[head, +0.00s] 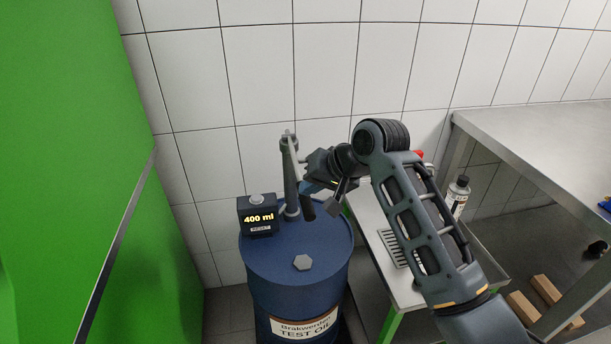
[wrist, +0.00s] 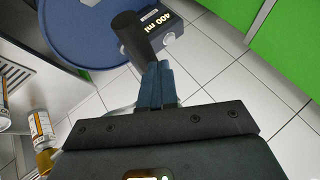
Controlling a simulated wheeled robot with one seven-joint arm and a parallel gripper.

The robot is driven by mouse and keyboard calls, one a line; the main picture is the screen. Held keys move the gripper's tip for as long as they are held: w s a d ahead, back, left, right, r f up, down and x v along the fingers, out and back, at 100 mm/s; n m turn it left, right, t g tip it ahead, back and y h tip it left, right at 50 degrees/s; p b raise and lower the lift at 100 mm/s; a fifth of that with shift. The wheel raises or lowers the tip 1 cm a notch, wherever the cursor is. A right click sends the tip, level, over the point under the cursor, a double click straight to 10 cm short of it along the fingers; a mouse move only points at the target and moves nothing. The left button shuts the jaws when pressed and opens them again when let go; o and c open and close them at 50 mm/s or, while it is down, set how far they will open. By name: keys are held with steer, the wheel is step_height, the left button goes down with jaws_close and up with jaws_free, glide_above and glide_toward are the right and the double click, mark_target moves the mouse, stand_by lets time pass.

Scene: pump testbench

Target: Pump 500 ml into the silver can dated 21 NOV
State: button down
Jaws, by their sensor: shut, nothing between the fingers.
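A blue drum (head: 300,262) labelled TEST OIL carries a grey upright pump (head: 290,170) with a dark handle grip (head: 307,208). A black meter (head: 258,216) on the drum reads 400 ml; the reading also shows in the wrist view (wrist: 160,22). My gripper (head: 311,187) is shut and empty beside the pump. In the wrist view its blue fingertips (wrist: 156,70) lie close to the dark handle grip (wrist: 133,38); I cannot tell whether they touch.
A low bench (head: 402,292) with a grate stands right of the drum, partly behind my arm. In the wrist view, a labelled can (wrist: 41,130) and a yellow-topped container (wrist: 46,160) stand left. A steel table (head: 540,135) is at right; a green wall (head: 70,150) bounds the left.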

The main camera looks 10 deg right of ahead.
steer(key=shift+s+f+b, duration=0.2)
steer(key=shift+f+b, duration=0.3)
steer(key=shift+f, duration=1.4)
stand_by(1.5)
steer(key=shift+r, duration=0.15)
stand_by(0.5)
steer(key=shift+w+r+p, duration=0.25)
steer(key=shift+r+p, duration=1.55)
steer(key=shift+r, duration=0.15)
steer(key=shift+w+r+p, duration=0.2)
steer(key=shift+r+p, duration=1.6)
steer(key=shift+r, duration=0.1)
steer(key=shift+w+r, duration=0.15)
steer(key=shift+r, duration=1.05)
steer(key=shift+r, duration=0.1)
step_height(320, 180, up, 5)
glide_above(310, 200)
steer(key=w, duration=0.2)
steer(key=shift+s, duration=0.15)
steer(key=shift+f, duration=0.2)
